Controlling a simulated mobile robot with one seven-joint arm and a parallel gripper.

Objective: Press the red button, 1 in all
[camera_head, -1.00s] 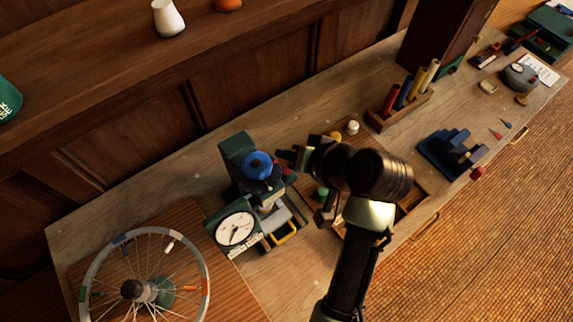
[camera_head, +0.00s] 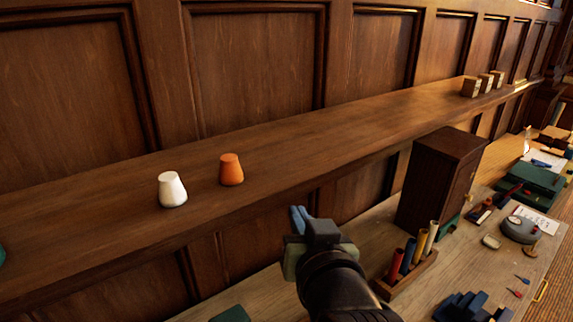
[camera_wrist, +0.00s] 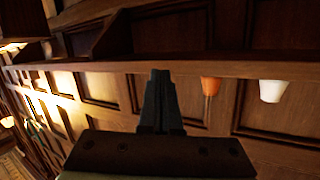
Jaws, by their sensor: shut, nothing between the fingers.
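I cannot make out a red button for certain in either current view. My gripper (camera_head: 300,220) is raised above the workbench, in front of the panelled wall and below the shelf edge in the head view. Its fingers are together and hold nothing; they also show in the wrist view (camera_wrist: 160,100), pointing at the wall and shelf. The bench area with the green machine is mostly out of the head view; only a dark green top (camera_head: 231,314) shows at the bottom edge.
A white cup (camera_head: 172,189) and an orange cup (camera_head: 231,170) stand on the wooden shelf (camera_head: 310,143). A brown cabinet (camera_head: 440,180) and a rack of coloured tubes (camera_head: 408,277) stand right of my arm. A blue stepped block (camera_head: 470,307) lies at the bottom right.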

